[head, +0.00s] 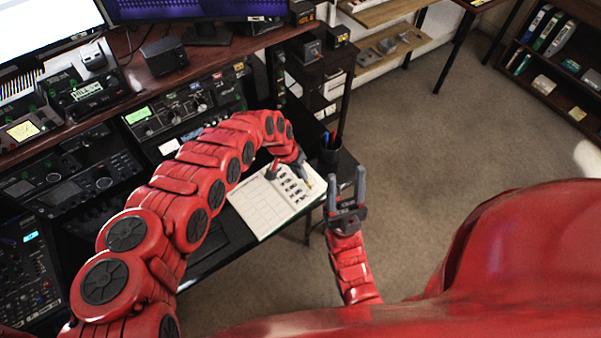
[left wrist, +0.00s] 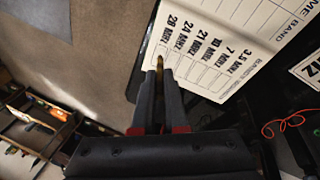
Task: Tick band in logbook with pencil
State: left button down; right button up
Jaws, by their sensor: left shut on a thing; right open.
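The open logbook (head: 258,208) lies on the dark desk, with a lined page and a page of bold labels. In the left wrist view, the logbook page (left wrist: 236,62) lists bands from 3.5 MHz to 28 MHz, with a row of small boxes. My left gripper (head: 301,172) is over the label page. It is shut on the pencil (left wrist: 160,64), whose point shows between the fingertips, by the 28 MHz end of the boxes. I cannot tell whether the point touches paper. My right gripper (head: 346,190) is open and empty, right of the logbook.
A dark pen cup (head: 330,153) with pens stands just beyond the logbook, near both grippers. Radio equipment (head: 180,110) fills the desk to the left. A black shelf unit (head: 318,75) stands behind. The carpet (head: 430,130) to the right is clear.

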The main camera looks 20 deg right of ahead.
pick_arm(q)
jog(key=shift+f+b, duration=0.35)
jog(key=shift+f, duration=0.1)
dwell(0.4)
jog(key=shift+s+d, duration=0.25)
jog(key=shift+d, duration=0.25)
dwell(0.4)
jog(key=shift+w+d+b, duration=0.15)
jog(key=shift+w+b, duration=0.05)
jog(key=shift+b, duration=0.4)
jog(key=shift+w+d, duration=0.1)
jog(key=shift+w, duration=0.1)
jog(key=shift+b, duration=0.3)
jog(key=shift+w+d+b, duration=0.1)
jog(key=shift+w+b, duration=0.1)
jog(key=shift+b, duration=0.15)
jog(key=shift+b, duration=0.35)
jog(key=shift+w+d, duration=0.1)
jog(key=shift+w, duration=0.05)
